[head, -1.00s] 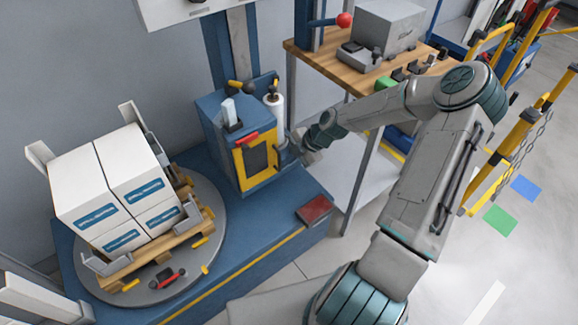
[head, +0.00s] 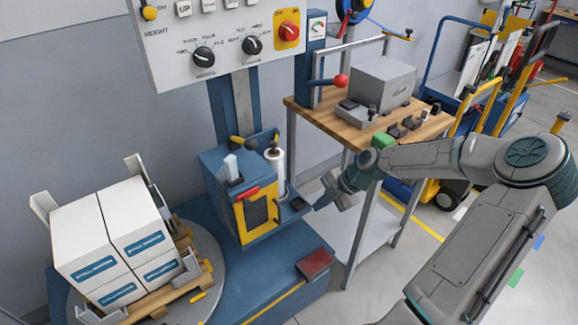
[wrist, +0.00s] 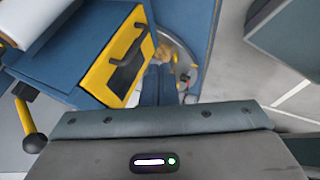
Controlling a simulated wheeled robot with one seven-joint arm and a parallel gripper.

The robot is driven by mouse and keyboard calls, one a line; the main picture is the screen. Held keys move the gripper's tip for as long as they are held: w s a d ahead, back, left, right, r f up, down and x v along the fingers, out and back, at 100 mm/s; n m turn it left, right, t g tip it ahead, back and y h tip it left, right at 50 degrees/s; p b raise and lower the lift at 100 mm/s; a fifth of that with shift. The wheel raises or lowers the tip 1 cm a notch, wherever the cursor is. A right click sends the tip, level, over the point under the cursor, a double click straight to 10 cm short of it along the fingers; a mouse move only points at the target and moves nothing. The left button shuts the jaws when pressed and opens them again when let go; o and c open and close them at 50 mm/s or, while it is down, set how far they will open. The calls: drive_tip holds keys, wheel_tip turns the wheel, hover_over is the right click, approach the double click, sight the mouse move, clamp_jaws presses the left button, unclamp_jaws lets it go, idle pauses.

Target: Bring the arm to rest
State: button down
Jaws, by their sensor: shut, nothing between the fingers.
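My arm reaches in from the right of the head view, bent at the elbow. My gripper (head: 317,204) is shut and empty. It is in the air just right of the blue wrapper carriage (head: 228,178) and its yellow-framed panel (head: 257,211). A small gap seems to lie between them, though the depth is hard to judge. In the wrist view the closed fingers (wrist: 165,85) point past the yellow panel (wrist: 119,56), with part of the turntable machine behind unclear.
A wrapped-box pallet load (head: 115,240) stands on the round turntable (head: 205,262) at left. A wooden-topped workbench (head: 335,125) with a grey box (head: 383,85) is behind the gripper. A control panel (head: 225,40) hangs above. Open floor lies at lower right.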

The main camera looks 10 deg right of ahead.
drive_tip(key=s+a+r+m+h+p, duration=0.3)
drive_tip(key=s+a+r+m, duration=0.1)
drive_tip(key=s+r+m, duration=0.6)
drive_tip(key=s+a+r+m+h+p, duration=0.3)
drive_tip(key=s+a+r+m+h, duration=0.1)
drive_tip(key=s+r+m, duration=0.7)
wheel_tip(320, 180, up, 5)
drive_tip(key=shift+s+a+f+m, duration=0.1)
drive_tip(key=shift+s+a+m, duration=0.1)
drive_tip(key=shift+a+m, duration=0.65)
drive_tip(key=shift+d, duration=0.15)
